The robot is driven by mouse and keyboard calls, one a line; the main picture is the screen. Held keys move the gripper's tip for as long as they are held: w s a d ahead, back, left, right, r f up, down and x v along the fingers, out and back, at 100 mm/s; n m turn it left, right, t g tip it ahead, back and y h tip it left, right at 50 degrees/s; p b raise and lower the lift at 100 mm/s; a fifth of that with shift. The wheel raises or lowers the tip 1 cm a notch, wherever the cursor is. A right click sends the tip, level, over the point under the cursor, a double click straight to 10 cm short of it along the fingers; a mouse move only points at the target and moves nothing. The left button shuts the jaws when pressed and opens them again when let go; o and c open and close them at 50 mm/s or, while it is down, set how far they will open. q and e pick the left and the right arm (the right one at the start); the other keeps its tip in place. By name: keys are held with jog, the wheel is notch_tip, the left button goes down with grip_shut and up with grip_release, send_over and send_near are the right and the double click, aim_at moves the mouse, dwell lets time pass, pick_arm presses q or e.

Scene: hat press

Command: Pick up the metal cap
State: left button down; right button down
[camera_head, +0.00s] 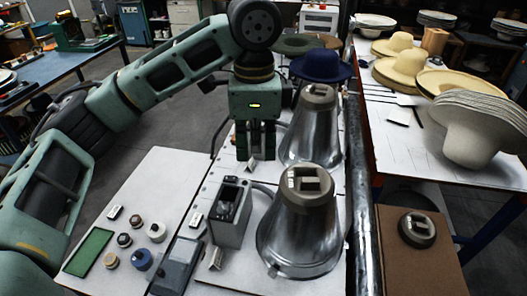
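Two cone-shaped shiny metal caps with grey tops and handles stand upright on the white work surface. The nearer metal cap (300,238) is at the centre right, and the farther metal cap (312,135) is behind it. My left gripper (256,157) points straight down, to the left of the farther cap and behind and left of the nearer one. It appears apart from both and holds nothing I can see. Its dark fingers sit near each other, and I cannot tell whether they are open. My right gripper is not in view.
A grey control box (230,212) stands left of the nearer cap. Buttons and a green panel (89,251) lie at the lower left. A dark blue hat (320,66) is behind the caps. A metal rail (366,190) runs along their right, before a table of pale hats (470,125).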

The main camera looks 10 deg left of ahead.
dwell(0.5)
pick_arm(q)
jog(key=c, duration=0.5)
grip_release()
jog(key=shift+r, duration=0.15)
